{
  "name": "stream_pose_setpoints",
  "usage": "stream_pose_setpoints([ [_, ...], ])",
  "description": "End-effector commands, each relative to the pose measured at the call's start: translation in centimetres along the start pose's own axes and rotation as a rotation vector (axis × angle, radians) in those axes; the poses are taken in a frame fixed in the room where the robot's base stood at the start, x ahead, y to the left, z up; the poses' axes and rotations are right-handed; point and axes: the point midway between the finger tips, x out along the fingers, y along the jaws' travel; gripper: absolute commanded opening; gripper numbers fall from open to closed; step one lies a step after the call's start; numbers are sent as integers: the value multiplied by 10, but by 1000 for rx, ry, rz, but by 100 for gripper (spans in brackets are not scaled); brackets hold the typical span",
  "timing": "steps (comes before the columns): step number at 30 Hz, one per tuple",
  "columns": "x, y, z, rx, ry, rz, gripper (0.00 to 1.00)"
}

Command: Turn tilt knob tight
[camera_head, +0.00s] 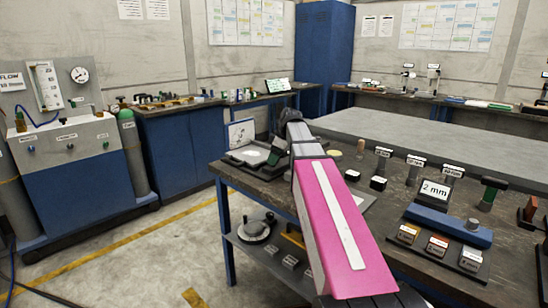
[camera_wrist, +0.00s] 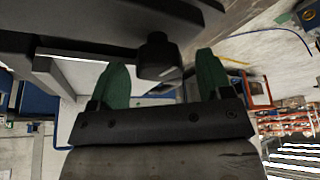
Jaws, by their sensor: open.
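In the wrist view, a short black knob (camera_wrist: 157,52) hangs under a dark arm-like body (camera_wrist: 90,25) that crosses the top of the picture. This looks like the tilt knob. My gripper (camera_wrist: 162,66) has two green fingers spread apart, one on each side of the knob. A gap shows at both sides, and the fingers do not appear shut on it. In the head view, my pink arm reaches away over the bench and hides the knob and most of my gripper.
A lower shelf (camera_head: 262,252) holds a round base. Open floor lies to the left.

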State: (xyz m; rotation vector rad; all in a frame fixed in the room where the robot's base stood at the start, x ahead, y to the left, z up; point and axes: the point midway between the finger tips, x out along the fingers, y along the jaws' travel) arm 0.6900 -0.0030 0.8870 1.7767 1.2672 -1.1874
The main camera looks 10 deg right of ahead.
Motion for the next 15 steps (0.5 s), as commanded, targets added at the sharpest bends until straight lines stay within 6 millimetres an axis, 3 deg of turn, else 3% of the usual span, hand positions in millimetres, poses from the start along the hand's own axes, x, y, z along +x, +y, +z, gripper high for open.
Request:
stream_pose_setpoints([
  [1,0,0,0,0,0,0,63],
  [5,0,0,0,0,0,0,23],
  [15,0,0,0,27,0,12,23],
])
